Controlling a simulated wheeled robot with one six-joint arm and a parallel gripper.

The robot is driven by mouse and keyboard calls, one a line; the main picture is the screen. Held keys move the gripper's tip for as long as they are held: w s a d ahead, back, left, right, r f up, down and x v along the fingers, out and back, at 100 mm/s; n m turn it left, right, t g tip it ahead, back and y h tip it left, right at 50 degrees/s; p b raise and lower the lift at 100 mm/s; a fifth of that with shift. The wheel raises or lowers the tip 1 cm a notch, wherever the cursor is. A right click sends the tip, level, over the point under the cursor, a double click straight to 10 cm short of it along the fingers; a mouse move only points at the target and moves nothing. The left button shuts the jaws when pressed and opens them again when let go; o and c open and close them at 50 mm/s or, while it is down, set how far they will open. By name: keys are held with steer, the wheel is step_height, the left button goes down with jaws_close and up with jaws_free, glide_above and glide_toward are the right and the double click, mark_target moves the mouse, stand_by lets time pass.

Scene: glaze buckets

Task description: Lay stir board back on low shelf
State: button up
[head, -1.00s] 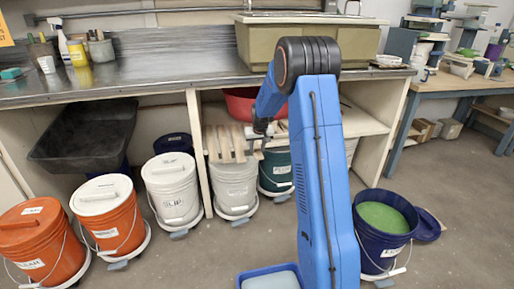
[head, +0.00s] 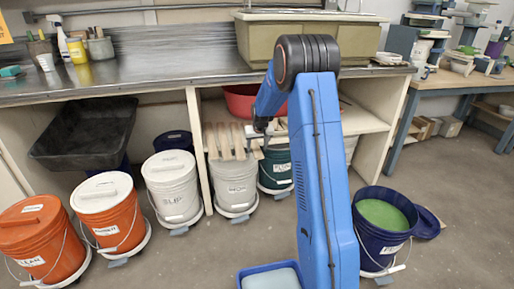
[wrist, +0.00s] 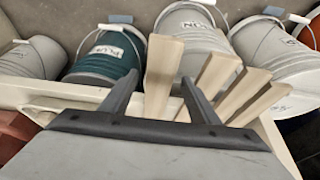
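The stir board (wrist: 160,85) is a pale wooden strip in the wrist view, lying between my gripper's two fingers. My gripper (wrist: 160,76) has its dark fingers apart, with a narrow gap showing on each side of the board. In the head view my gripper (head: 258,143) is at the low shelf (head: 355,120), at the right end of a row of pale boards. The board's end sticks out over the shelf's front edge, beside the other boards (head: 224,140). The board's far end is hidden behind my gripper in the wrist view.
A red basin (head: 240,101) sits on the shelf behind the boards. Lidded grey buckets (head: 236,187) and a dark green bucket (head: 274,172) stand below. An open blue bucket of green glaze (head: 384,215) stands right of my arm. Shelf space is clear to the right.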

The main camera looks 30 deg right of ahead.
stand_by(0.3)
steer(key=v, duration=1.7)
steer(key=shift+s+r, duration=0.15)
steer(key=s+a+r+n, duration=0.1)
steer(key=s+a+r, duration=0.2)
steer(key=s+a, duration=0.35)
steer(key=s+a+r, duration=0.3)
steer(key=s, duration=0.7)
steer(key=s+a+r+n, duration=0.1)
steer(key=s+a+r, duration=0.2)
steer(key=s+a, duration=0.35)
steer(key=s+a+f, duration=0.2)
steer(key=s, duration=1)
steer(key=s+a+f+n+y, duration=0.1)
steer(key=s+a+f, duration=0.2)
steer(key=s, duration=1)
steer(key=shift+f, duration=0.2)
